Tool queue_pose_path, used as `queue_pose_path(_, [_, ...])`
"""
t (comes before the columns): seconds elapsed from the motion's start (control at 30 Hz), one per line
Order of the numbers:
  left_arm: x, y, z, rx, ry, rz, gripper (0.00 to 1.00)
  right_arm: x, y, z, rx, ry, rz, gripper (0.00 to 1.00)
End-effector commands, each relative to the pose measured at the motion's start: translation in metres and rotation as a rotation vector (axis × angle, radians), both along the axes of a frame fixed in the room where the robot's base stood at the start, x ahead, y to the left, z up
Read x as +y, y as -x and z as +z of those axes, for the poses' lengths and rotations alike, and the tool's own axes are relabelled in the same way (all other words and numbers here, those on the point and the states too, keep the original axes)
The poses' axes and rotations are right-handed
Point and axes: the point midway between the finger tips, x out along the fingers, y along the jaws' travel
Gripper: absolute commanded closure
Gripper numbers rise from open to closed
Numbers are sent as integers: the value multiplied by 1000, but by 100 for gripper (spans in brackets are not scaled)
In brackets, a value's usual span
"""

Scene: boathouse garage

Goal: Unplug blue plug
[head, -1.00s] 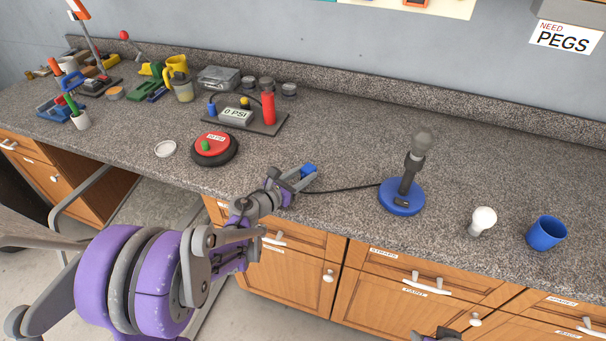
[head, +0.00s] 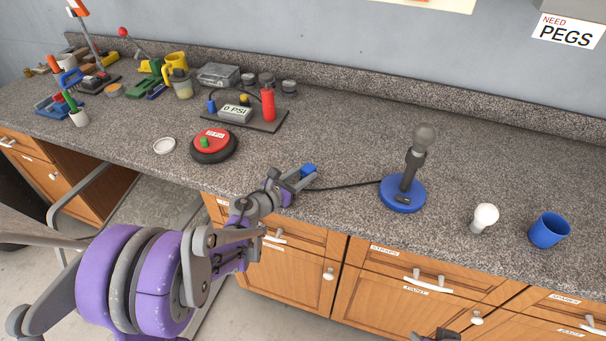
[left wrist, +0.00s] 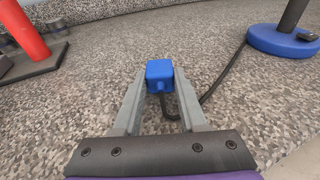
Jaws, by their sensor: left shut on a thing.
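The blue plug (head: 308,169) is between the fingertips of my left gripper (head: 297,178), over the front part of the counter. In the left wrist view the blue plug (left wrist: 159,74) sits between the two grey fingers (left wrist: 157,90), which are shut on it. A black cord (head: 345,188) runs from the plug to the microphone stand with the blue round base (head: 402,196). No socket shows around the plug. A small part of what may be my right arm shows at the bottom edge of the head view; its fingers cannot be made out.
A red-topped round device (head: 214,144), a white lid (head: 164,146) and a board with a gauge and red cylinder (head: 268,104) are to the left. The counter behind the plug is clear.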

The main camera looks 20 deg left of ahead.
Motion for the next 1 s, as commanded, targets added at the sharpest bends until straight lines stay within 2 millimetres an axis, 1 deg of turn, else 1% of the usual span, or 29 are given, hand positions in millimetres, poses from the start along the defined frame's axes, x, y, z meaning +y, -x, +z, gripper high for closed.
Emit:
queue_pose_path(0.4, [0,0,-2,0,0,0,100,0,0,-2,1,0,0,50])
queue_pose_path(0.43, [0,0,-2,0,0,0,53,0,0,-2,1,0,0,50])
queue_pose_path(0.6, [0,0,-2,0,0,0,24,0,0,-2,1,0,0,50])
queue_pose_path(0.87, [0,0,-2,0,0,0,24,0,0,-2,1,0,0,50])
queue_pose_path(1.0, [4,8,-1,0,0,1,24,0,1,-3,1,0,0,50])
